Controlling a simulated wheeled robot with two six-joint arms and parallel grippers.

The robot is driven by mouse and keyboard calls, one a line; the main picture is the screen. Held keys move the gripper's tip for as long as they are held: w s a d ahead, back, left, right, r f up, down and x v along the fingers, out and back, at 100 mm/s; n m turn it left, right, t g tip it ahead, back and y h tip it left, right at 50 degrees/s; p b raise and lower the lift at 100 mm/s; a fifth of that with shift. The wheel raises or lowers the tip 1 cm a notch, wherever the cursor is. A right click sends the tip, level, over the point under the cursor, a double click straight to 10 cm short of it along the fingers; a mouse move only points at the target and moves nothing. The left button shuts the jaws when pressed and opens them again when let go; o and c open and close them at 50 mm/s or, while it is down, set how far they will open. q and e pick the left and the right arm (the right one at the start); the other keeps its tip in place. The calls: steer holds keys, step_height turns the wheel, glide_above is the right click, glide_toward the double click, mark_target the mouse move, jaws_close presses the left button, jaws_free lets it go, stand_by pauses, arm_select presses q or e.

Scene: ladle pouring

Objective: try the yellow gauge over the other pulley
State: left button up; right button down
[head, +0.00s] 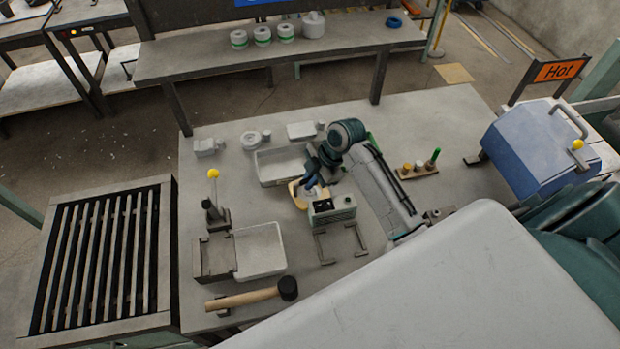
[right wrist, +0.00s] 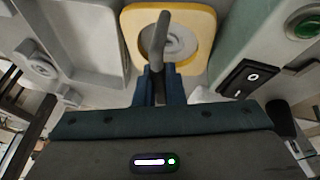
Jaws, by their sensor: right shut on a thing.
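The yellow gauge (head: 296,197) is a flat yellow plate with a round opening, at the left side of the white box with switches (head: 333,211). In the right wrist view the gauge (right wrist: 197,38) is around or over a grey round pulley-like part (right wrist: 178,45); I cannot tell whether they touch. My right gripper (head: 311,184) has its blue fingers shut on the gauge's upright grey handle (right wrist: 160,35). A pale round part (head: 250,140), perhaps the other pulley, lies behind the grey tray (head: 262,182). My left gripper is not in view.
A second tray (head: 260,250) and a mallet (head: 250,299) lie front left. A stand with a yellow ball (head: 213,173) rises beside them. A peg holder (head: 418,172) and a blue-lidded box (head: 540,135) by a "Hot" sign are right. The table's back right is clear.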

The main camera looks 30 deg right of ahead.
steer(key=c, duration=1.4)
jaws_free()
steer(key=shift+c, duration=0.2)
steer(key=shift+d+r+b, duration=0.25)
steer(key=shift+r+b, duration=0.05)
steer(key=shift+r, duration=0.15)
steer(key=b+v, duration=0.2)
steer(key=v, duration=0.8)
steer(key=shift+b, duration=0.3)
steer(key=shift+f, duration=0.1)
